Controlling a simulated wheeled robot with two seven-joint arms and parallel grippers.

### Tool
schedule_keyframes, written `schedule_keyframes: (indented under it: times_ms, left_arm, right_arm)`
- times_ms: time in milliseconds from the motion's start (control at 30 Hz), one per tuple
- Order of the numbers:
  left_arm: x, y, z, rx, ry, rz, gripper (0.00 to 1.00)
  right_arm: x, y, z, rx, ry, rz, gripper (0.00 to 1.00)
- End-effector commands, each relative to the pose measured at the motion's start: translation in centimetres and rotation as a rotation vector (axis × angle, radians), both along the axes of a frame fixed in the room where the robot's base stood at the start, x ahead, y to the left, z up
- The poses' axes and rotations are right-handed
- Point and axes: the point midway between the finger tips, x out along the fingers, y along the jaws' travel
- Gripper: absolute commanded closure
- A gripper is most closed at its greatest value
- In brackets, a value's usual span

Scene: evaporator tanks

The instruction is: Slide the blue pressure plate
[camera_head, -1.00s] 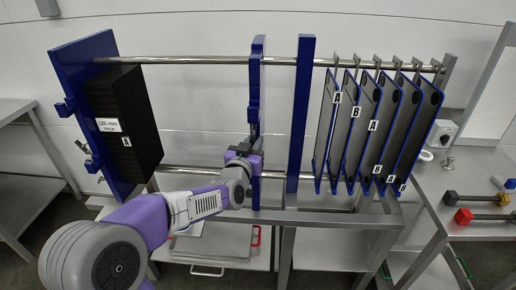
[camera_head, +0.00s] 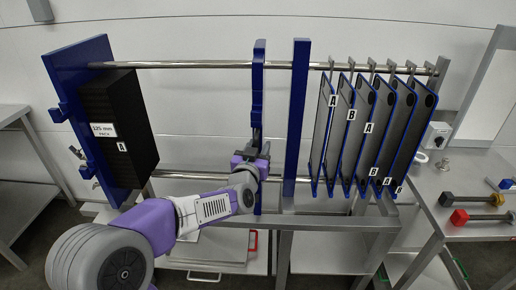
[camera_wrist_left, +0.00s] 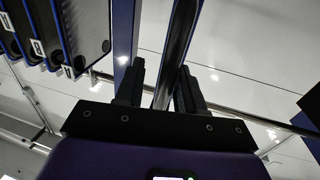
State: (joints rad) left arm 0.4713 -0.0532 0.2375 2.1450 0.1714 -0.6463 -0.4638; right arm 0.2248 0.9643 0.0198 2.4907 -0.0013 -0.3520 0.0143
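The blue pressure plate (camera_head: 258,85) hangs nearly edge-on across the rails, between the black pack and the blue upright. A grey bar or handle runs down its front. My left gripper (camera_head: 254,148) is at this bar, at about mid-height of the plate. In the left wrist view the two dark fingers of my left gripper (camera_wrist_left: 160,88) stand on either side of the grey bar (camera_wrist_left: 180,45). A gap shows between them, and I cannot tell whether either finger touches the bar. My right gripper is in no view.
A black pack (camera_head: 120,120) marked 125 mm sits by the blue end plate (camera_head: 78,70) at left. A blue upright (camera_head: 297,120) stands right of the pressure plate. Several grey, blue-edged plates (camera_head: 340,125) hang farther right. The rails between pack and pressure plate are clear.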

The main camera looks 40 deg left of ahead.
Motion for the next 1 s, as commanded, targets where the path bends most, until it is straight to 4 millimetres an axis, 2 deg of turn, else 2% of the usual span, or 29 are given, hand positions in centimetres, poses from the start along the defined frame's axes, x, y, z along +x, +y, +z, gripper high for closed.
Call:
schedule_keyframes:
  times_ms: [167, 600, 733, 1000]
  left_arm:
    - [-0.5, -0.1, 0.1, 0.001, -0.001, 0.002, 0.62]
    - [-6.3, -2.3, 0.2, 0.002, -0.002, 0.000, 0.62]
    - [-7.0, -2.6, 0.1, 0.000, -0.001, 0.000, 0.62]
    - [-7.1, -2.6, 0.0, 0.000, 0.000, 0.000, 0.62]
  right_arm:
    - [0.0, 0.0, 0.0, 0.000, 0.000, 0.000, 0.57]
    - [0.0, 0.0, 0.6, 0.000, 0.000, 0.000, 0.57]
    - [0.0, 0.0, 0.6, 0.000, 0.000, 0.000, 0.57]
    - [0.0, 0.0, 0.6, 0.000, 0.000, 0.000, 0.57]
